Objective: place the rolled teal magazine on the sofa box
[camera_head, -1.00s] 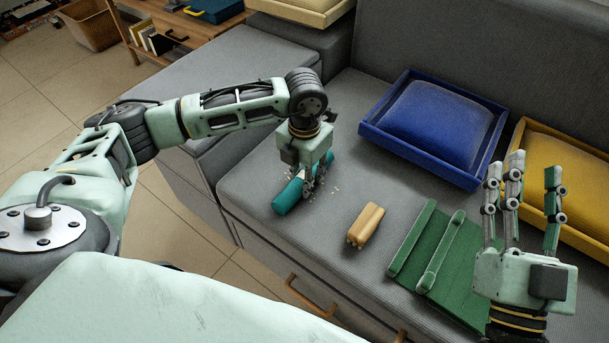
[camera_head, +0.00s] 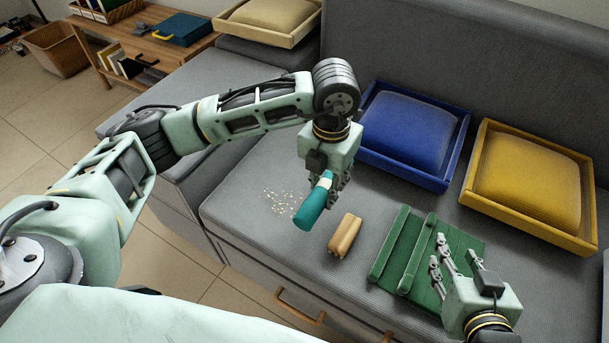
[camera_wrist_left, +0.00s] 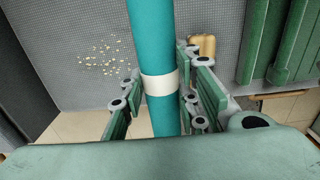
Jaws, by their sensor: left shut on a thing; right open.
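The rolled teal magazine (camera_head: 309,213) with a white band is in my left gripper (camera_head: 330,186), above the grey sofa seat (camera_head: 262,228). In the left wrist view the magazine (camera_wrist_left: 151,30) runs between the fingers (camera_wrist_left: 160,92), which close on it around the white band (camera_wrist_left: 159,87). A blue tray box with a blue cushion (camera_head: 412,125) and a yellow one with a yellow cushion (camera_head: 530,182) stand on the sofa. I cannot tell which is the sofa box. My right gripper (camera_head: 452,255) is open and empty over the green slatted piece (camera_head: 392,255).
Pale crumbs (camera_head: 281,200) lie scattered on the seat. A tan bundle (camera_head: 345,235) lies between the magazine and the green piece. A cream tray with a cushion (camera_head: 266,14) sits at the back left. A wooden shelf (camera_head: 128,45) stands further left.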

